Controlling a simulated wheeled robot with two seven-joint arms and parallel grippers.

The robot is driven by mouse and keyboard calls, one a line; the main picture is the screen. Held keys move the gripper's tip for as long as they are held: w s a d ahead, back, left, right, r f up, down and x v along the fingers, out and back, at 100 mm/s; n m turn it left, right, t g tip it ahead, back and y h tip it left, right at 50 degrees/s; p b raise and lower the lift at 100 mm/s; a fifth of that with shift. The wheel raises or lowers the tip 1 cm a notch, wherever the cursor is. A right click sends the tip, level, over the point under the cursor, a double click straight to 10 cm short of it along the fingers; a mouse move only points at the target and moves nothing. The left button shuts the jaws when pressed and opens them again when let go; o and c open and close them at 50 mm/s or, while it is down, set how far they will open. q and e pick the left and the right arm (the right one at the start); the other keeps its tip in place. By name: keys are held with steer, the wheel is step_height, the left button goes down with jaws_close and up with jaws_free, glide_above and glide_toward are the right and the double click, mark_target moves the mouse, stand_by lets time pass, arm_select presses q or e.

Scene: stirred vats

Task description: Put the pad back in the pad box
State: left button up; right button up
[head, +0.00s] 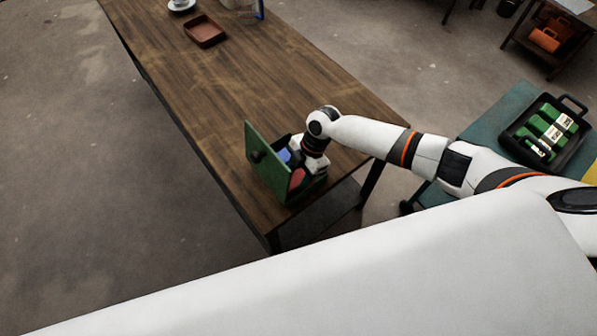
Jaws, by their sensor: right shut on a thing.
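The green pad box (270,175) stands near the front end of the wooden table, with its knobbed green panel raised on the left side. A blue piece (284,156) and a red piece (297,178) show inside it. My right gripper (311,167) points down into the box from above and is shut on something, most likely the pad. The fingertips and the held thing are mostly hidden by the wrist and the box, so I cannot tell its colour. My left gripper is not in view.
A red-brown tray (205,30) lies on the far part of the wooden table (230,85). A black carrier (546,133) with green containers stands on a teal surface (487,127) at right. The table's middle is clear.

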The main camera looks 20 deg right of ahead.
mark_target(302, 176)
steer(key=shift+f, duration=0.15)
steer(key=shift+f, duration=0.1)
steer(key=shift+f, duration=0.15)
steer(key=o, duration=1)
steer(key=shift+c, duration=0.2)
steer(key=b+v, duration=0.1)
steer(key=v, duration=0.1)
steer(key=d+b+v, duration=0.1)
steer(key=b+v, duration=0.1)
steer(key=v, duration=0.1)
steer(key=shift+d, duration=0.1)
steer(key=b+v, duration=0.1)
steer(key=v, duration=0.5)
steer(key=shift+r, duration=0.4)
